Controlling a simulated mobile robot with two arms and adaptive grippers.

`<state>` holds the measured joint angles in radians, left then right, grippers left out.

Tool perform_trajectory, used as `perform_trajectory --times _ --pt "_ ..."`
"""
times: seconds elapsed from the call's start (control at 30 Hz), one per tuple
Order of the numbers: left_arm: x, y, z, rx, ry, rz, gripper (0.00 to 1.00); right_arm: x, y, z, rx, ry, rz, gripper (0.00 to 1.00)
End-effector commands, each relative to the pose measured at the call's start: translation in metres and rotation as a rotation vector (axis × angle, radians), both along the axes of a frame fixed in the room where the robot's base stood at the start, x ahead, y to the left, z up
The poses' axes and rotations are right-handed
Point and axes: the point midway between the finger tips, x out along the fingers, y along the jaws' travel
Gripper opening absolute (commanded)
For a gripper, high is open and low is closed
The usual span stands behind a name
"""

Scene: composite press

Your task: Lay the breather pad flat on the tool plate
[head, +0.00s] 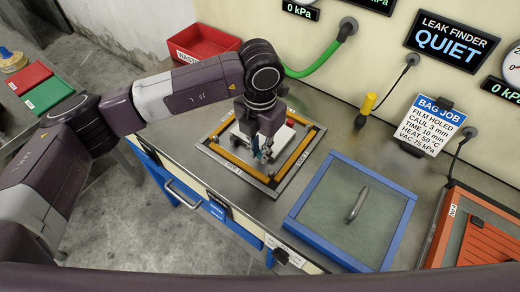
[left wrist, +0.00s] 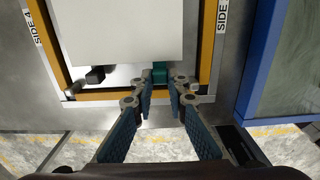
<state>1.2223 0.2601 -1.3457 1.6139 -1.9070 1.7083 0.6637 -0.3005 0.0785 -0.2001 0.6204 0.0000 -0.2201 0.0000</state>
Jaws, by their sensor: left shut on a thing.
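The tool plate (head: 215,152) lies on the bench, a metal plate with an orange-yellow border; its left edge also shows in the left wrist view (left wrist: 42,62). The breather pad (left wrist: 120,30) looks like a white sheet inside that border, partly hidden in the head view by my gripper. My left gripper (left wrist: 163,80) reaches down over the plate from above, its fingertips closed on a small teal tab (left wrist: 160,70) at the pad's near edge. In the head view the gripper (head: 262,152) covers the contact. I cannot tell whether the pad touches the plate. My right gripper is out of view.
A blue-framed panel (head: 302,200) with a grey handle (head: 357,204) lies right of the plate. An orange slatted piece (head: 482,240) sits farther right. A red bin (head: 203,44) stands behind my left arm. A yellow-handled tool (head: 367,104) and hoses are along the wall.

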Motion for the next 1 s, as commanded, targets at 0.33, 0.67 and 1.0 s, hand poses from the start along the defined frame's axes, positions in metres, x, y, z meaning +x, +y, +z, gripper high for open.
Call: perform_trajectory --times 0.33,0.67,1.0 --pt "0.0001 0.0000 -0.0020 0.000 0.000 0.000 0.00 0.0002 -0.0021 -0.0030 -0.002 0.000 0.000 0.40" --pt "0.0001 0.0000 -0.0031 0.000 0.000 0.000 0.17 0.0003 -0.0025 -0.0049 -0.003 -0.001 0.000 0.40" --pt "0.0001 0.0001 -0.0032 0.000 0.000 0.000 0.34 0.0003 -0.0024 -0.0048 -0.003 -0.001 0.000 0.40"
